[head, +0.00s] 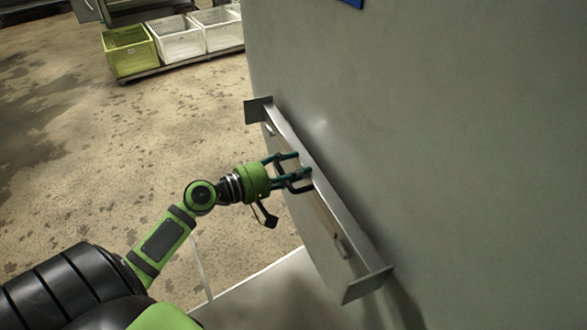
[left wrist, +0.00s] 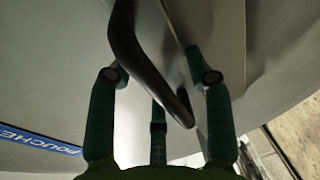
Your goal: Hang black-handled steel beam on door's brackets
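The steel beam (head: 335,222) runs diagonally along the face of a large grey door (head: 440,140), with a flat plate at each end. Small light metal pieces, possibly brackets, show by the beam near its upper end (head: 269,130) and lower end (head: 342,247). I cannot tell if the beam rests on them. The black handle (head: 299,187) is at the beam's middle. My left gripper (head: 292,167) is at the handle. In the left wrist view the handle (left wrist: 146,60) passes diagonally between the gripper's spread fingers (left wrist: 158,75), which look open around it. My right gripper is out of view.
A yellow-green crate (head: 130,50) and white crates (head: 178,38) stand on a low rack at the upper left. The stained floor (head: 170,120) between them and the door is clear. A pale flat surface (head: 270,290) lies below the beam.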

